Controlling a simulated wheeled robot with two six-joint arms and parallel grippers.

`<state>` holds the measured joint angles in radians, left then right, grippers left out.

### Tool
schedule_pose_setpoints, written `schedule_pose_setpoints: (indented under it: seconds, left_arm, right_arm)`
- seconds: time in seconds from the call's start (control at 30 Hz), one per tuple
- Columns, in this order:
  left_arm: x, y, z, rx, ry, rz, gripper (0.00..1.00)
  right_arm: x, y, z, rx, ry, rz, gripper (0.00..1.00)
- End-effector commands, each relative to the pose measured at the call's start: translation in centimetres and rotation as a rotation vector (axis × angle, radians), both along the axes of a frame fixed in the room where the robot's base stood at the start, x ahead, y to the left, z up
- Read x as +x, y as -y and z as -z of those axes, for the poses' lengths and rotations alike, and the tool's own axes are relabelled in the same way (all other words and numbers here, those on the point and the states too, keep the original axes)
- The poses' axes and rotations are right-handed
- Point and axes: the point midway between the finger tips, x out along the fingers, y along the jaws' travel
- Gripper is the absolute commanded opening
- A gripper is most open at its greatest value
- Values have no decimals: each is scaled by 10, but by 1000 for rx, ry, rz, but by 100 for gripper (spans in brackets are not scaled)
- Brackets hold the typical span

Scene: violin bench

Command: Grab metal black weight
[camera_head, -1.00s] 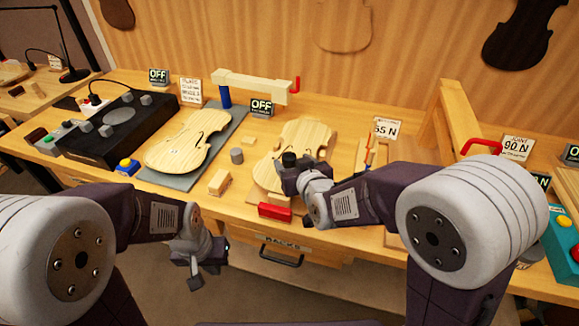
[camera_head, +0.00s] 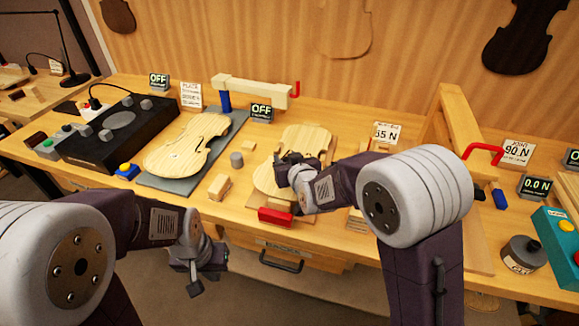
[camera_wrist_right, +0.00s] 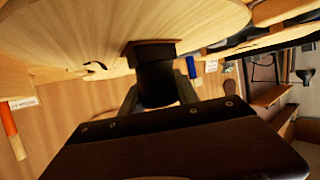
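A small black cylindrical weight (camera_wrist_right: 155,84) shows in the right wrist view, close against a pale wooden violin plate (camera_wrist_right: 60,40). My right gripper (camera_wrist_right: 158,95) has one finger on each side of it; whether the fingers press on it cannot be told. In the head view my right gripper (camera_head: 289,160) is over the right-hand violin plate (camera_head: 307,140), and the weight is hard to separate from the dark fingers. My left gripper (camera_head: 205,278) hangs empty in front of the bench edge, its fingers apart.
A grey cylinder (camera_head: 236,159) and a wooden block (camera_head: 219,187) stand between the two plates. A red block (camera_head: 275,217) is at the front edge. Another violin plate (camera_head: 186,144) lies on a grey mat. A labelled dark cylinder (camera_head: 521,255) stands at the right.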

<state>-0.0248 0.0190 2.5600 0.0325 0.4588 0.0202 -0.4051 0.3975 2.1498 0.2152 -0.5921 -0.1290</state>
Motion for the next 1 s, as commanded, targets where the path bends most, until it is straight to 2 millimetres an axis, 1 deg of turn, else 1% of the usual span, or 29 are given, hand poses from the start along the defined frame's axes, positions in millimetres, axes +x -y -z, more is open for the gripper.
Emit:
schedule_pose_setpoints:
  seconds: [0.33, 0.43, 0.57, 0.67, 0.7, 0.77, 0.83, 0.93, 1.0]
  left_arm:
    - [0, 0, 0, 0, 0, 0, 0]
    - [0, 0, -2, 0, 0, 0, 0]
    - [0, 0, -6, 0, 0, 0, 0]
    - [0, 0, -11, 0, 0, 0, 0]
    - [0, 0, -13, 0, 0, 0, 0]
    - [0, 0, -8, 0, 0, 0, 0]
    - [0, 0, -7, 0, 0, 0, 0]
    - [0, 0, -7, 0, 0, 0, 0]
    - [0, 0, -12, 0, 0, 0, 0]
  right_arm:
    - [0, 0, -1, 1, 2, 0, 0]
    - [0, 0, -5, 1, 3, 0, 0]
    - [1, 0, -20, 2, 5, 0, 0]
    - [1, 0, -38, 2, 7, 0, 0]
    - [0, 0, -47, 3, 7, 0, 0]
    - [-1, 13, -50, 3, 7, 4, 0]
    - [-3, 29, -59, 1, 7, 6, 0]
    - [-7, 53, -73, -1, 8, 7, 0]
    - [-8, 66, -83, 0, 6, 6, 0]
